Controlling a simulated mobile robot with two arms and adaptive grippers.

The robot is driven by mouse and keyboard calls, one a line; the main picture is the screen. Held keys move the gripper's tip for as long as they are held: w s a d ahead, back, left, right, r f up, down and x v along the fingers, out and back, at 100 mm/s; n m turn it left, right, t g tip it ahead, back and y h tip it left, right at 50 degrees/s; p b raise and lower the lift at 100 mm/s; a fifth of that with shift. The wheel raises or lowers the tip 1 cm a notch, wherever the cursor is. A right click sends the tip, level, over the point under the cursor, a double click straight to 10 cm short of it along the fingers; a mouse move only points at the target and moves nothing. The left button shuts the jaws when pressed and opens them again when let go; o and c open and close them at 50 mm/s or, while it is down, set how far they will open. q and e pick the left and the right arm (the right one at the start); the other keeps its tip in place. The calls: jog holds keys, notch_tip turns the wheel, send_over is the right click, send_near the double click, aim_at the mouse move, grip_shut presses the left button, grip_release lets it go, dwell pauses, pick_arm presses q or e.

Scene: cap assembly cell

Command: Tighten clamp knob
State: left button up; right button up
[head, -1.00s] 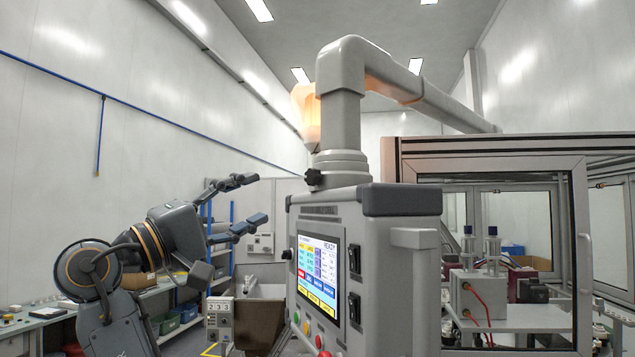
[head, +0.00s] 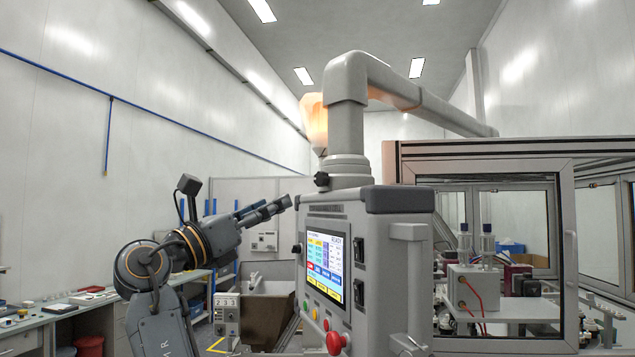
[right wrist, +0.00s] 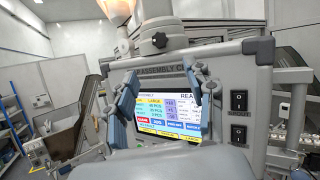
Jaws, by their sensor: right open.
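A small black clamp knob (head: 321,180) sticks out at the base of the grey support pipe, on top of the control panel (head: 395,270). In the right wrist view the clamp knob (right wrist: 159,40) shows above the panel's lit screen (right wrist: 165,105). My right gripper (head: 277,207) is left of the panel, its fingers pointing toward the panel's upper left edge, lower than the knob. In the right wrist view my right gripper (right wrist: 162,78) is open and empty, its fingers spread across the screen, with the knob beyond and above the fingertips. My left gripper is not in view.
A red emergency button (head: 335,342) and black rocker switches (head: 359,291) are on the panel. A framed enclosure with machinery (head: 475,283) stands at right. A workbench (head: 70,310) and a brown bin (head: 268,315) are at left. Space above the gripper is clear.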

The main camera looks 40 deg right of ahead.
aim_at(318, 181)
jog(key=p+x, duration=0.6)
jog(key=x, duration=0.5)
jog(key=shift+d+r, duration=0.25)
jog(key=shift+w+d+r, duration=0.1)
jog(key=shift+w+d, duration=0.15)
jog(key=shift+d, duration=0.5)
grip_shut()
jog(key=shift+w+a+r+m+g, duration=0.1)
jog(key=shift+m+g, duration=0.75)
jog(key=shift+m, duration=0.75)
jog(key=shift+w+m+g, duration=0.1)
jog(key=shift+m+g, duration=0.75)
jog(key=shift+m, duration=0.75)
grip_release()
